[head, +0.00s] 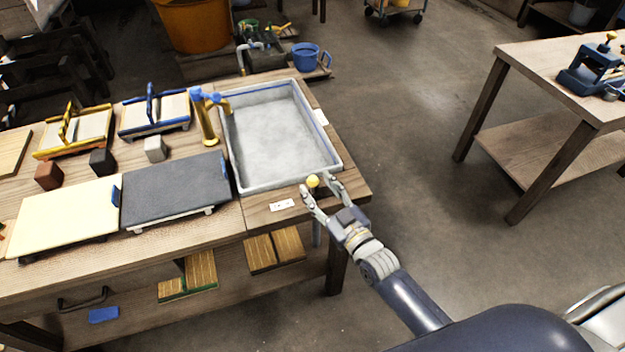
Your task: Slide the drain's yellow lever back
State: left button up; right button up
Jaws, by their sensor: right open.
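The drain's yellow lever shows as a small yellow knob (313,181) at the front right corner of the bench, just in front of the grey basin (334,166). My right gripper (318,184) is open, with one finger on each side of the knob. I cannot tell whether either finger touches it. The lever's lower part is hidden. My left gripper is not in view.
A brass tap (208,125) with a blue handle stands at the basin's left. A white plate (282,205) lies on the bench left of the gripper. Grey (175,188) and cream (65,215) boards lie further left. Floor right of the bench is clear.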

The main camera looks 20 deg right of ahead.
aim_at(317, 185)
jog(key=shift+x, duration=1.75)
jog(key=shift+c, duration=0.6)
jog(key=shift+d, duration=0.1)
grip_shut()
